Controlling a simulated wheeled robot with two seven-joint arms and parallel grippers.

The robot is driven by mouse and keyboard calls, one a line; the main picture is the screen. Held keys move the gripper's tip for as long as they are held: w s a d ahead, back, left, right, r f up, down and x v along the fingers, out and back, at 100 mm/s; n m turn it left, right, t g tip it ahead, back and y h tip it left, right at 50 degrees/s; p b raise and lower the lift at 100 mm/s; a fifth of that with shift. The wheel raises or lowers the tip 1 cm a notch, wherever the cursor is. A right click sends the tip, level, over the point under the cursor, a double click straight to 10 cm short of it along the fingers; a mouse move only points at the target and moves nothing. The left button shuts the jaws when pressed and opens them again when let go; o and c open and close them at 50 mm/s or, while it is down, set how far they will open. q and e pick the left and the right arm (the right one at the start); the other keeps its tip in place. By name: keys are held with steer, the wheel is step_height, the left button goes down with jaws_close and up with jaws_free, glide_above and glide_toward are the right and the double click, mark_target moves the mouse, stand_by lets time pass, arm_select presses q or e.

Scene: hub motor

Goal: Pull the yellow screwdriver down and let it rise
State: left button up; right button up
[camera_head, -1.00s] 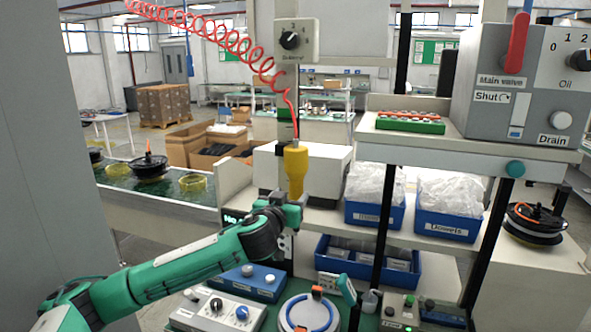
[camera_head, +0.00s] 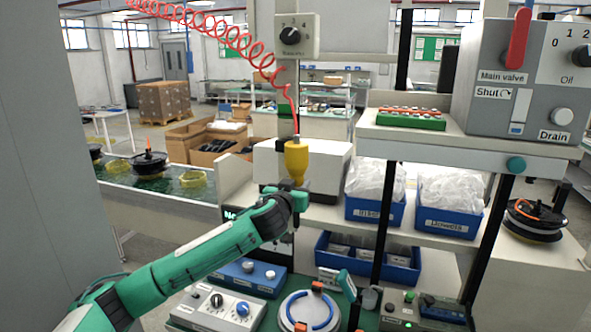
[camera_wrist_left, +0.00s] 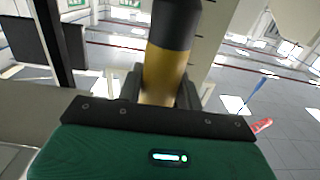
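The yellow screwdriver (camera_head: 296,158) hangs upright at the end of a coiled red hose (camera_head: 240,45), in front of a grey post. My left gripper (camera_head: 297,190) is at the lower part of its yellow body. In the left wrist view, the screwdriver (camera_wrist_left: 166,72) stands between the two dark fingers of the gripper (camera_wrist_left: 163,88), which lie against both its sides. A dark tip shows below the gripper in the head view. My right gripper is not in view.
A dial box (camera_head: 296,36) is on the post above. Below are control boxes (camera_head: 216,305) and a round fixture with a blue ring (camera_head: 309,311). Blue bins (camera_head: 447,222) stand on the shelf to the right, under a grey valve box (camera_head: 525,85).

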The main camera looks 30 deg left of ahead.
arm_select(q)
steer(key=shift+c, duration=0.5)
step_height(320, 180, down, 19)
steer(key=b, duration=1.6)
steer(key=shift+f, duration=0.15)
steer(key=o, duration=1)
steer(key=shift+r, duration=0.2)
steer(key=shift+s, duration=0.2)
steer(key=r+p+v, duration=0.1)
steer(key=v, duration=0.9)
steer(key=shift+s, duration=0.35)
